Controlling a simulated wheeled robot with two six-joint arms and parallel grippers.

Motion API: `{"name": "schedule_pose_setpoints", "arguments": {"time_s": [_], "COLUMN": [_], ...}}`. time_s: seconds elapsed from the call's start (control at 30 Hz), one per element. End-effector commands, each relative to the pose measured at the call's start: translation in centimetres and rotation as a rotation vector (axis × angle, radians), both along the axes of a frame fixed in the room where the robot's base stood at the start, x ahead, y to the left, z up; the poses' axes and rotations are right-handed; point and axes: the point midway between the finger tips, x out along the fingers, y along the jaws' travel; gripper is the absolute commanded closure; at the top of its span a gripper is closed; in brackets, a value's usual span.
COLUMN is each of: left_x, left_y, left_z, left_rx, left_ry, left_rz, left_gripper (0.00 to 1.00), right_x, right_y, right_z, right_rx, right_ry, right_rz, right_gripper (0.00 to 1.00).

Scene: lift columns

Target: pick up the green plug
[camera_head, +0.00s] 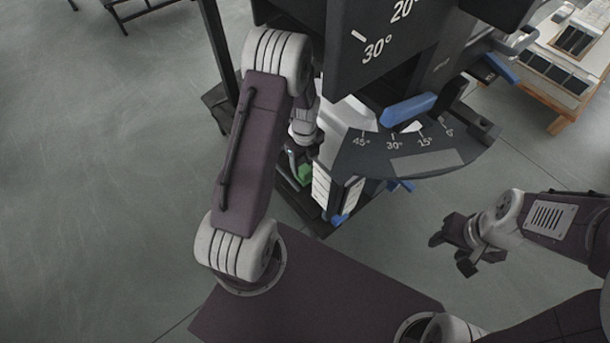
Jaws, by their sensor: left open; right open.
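A small green thing (304,174), likely the green plug, shows low at the left side of the dark machine, partly hidden. My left arm reaches down in front of the machine's left side. My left gripper (293,160) is open, just beside and above the green thing in the picture. It is small and partly hidden by my arm, and I cannot tell whether it touches the green thing. My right gripper (452,254) is open and empty at the right, over the bare floor, well away from the green thing.
The dark machine (450,155) has a protractor scale, a blue handle (408,109) and white blocks (321,186) beside the green thing. A wooden table (562,97) stands at the top right.

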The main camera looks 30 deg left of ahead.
Motion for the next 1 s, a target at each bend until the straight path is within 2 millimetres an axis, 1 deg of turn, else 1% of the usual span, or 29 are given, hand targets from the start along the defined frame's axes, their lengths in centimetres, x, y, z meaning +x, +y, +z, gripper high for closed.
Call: {"name": "schedule_pose_setpoints", "arguments": {"time_s": [0.07,0.23,0.3,0.37,0.53,0.57,0.6,0.67,0.7,0.77,1.0], "left_x": [0.0,0.3,0.2,0.2,0.2,0.2,0.2,0.2,0.2,0.2,0.2], "left_y": [0.0,0.1,0.1,0.1,0.1,0.1,0.1,0.1,0.1,0.1,0.1], "left_z": [-0.6,-4.0,-5.0,-5.3,-5.0,-5.0,-5.0,-5.0,-5.0,-5.0,-4.7], "left_rx": [0.0,0.0,0.001,0.001,0.002,0.002,0.002,0.002,0.002,0.002,0.002], "left_ry": [0.0,0.0,0.002,0.001,-0.001,-0.001,-0.001,-0.001,-0.001,-0.001,-0.001], "left_rz": [0.0,0.0,0.0,0.001,0.001,0.001,0.001,0.001,0.001,0.001,0.001], "left_gripper": [0.38,0.38,0.38,0.38,0.38,0.44,0.55,0.72,0.83,0.99,1.0], "right_x": [0.0,0.0,0.0,0.0,0.0,0.0,0.0,0.0,0.0,0.0,0.0], "right_y": [0.0,0.0,0.0,0.0,0.0,0.0,0.0,0.0,0.0,0.0,0.0], "right_z": [-0.6,-3.7,-4.2,-4.3,-4.0,-4.0,-4.0,-3.9,-3.9,-3.9,-3.8], "right_rx": [0.0,0.0,0.0,0.0,0.0,0.0,0.0,0.0,0.0,0.0,0.0], "right_ry": [0.0,0.0,0.0,0.0,0.0,0.0,0.0,0.0,0.0,0.0,0.0], "right_rz": [0.0,0.0,0.0,0.0,0.0,0.0,0.0,0.0,0.0,0.0,0.0], "right_gripper": [0.51,0.51,0.51,0.51,0.51,0.51,0.51,0.51,0.51,0.51,0.51]}}
